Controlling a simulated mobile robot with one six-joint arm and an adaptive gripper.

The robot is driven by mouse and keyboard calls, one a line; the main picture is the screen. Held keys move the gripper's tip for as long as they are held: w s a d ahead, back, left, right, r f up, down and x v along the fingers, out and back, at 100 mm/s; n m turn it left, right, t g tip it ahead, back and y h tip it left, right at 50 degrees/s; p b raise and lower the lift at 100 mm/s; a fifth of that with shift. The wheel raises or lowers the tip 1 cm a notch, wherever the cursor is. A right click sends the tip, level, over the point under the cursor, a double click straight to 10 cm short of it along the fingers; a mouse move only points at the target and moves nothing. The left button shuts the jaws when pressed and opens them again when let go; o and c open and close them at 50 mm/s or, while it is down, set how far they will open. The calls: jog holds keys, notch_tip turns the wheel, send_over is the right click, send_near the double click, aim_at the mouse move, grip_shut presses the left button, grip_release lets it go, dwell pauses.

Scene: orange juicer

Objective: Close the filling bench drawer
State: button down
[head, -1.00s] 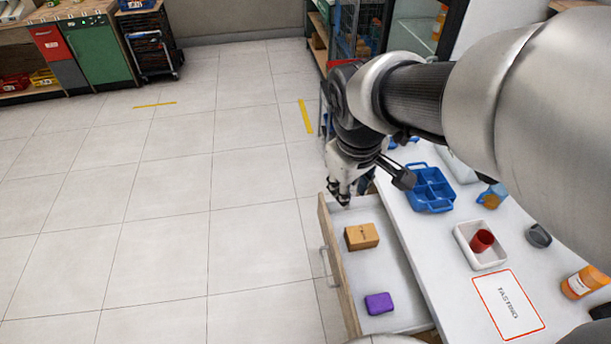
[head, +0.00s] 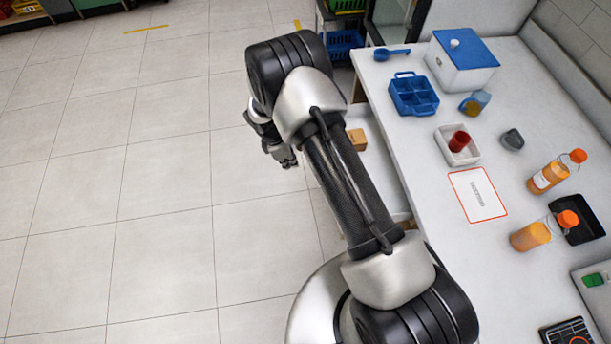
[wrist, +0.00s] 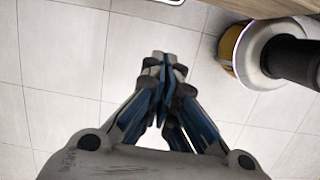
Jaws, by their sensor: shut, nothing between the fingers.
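The bench drawer (head: 374,120) stands open under the left edge of the white bench top (head: 400,165). A tan box (head: 357,139) is in it. My arm hides most of the drawer, including its front and handle in the head view. My gripper (head: 287,160) is out over the floor, to the left of the drawer and apart from it. In the wrist view my gripper (wrist: 162,62) is shut and empty, pointing at floor tiles. A thin pale bar, possibly the drawer handle, is cut off at that view's top edge.
The bench holds a blue divided caddy (head: 413,95), a white tray with a red cup (head: 459,141), a blue-lidded box (head: 462,62) and orange bottles (head: 531,236). A wooden panel (wrist: 292,10) and my base show at the wrist view's upper right. The floor at left is clear.

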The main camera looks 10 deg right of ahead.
jog(key=d+f+b, duration=0.2)
jog(key=d+f, duration=0.4)
jog(key=f, duration=0.4)
jog(key=shift+f, duration=0.3)
jog(key=shift+d, duration=0.1)
jog(key=d+b, duration=0.4)
jog(key=d, duration=2.3)
jog(key=a, duration=0.1)
jog(key=a+r, duration=0.1)
jog(key=a, duration=0.2)
jog(key=shift+a+r, duration=0.2)
jog(key=shift+r, duration=0.1)
jog(key=p+v, duration=0.2)
jog(key=v, duration=0.7)
jog(key=shift+p, duration=0.4)
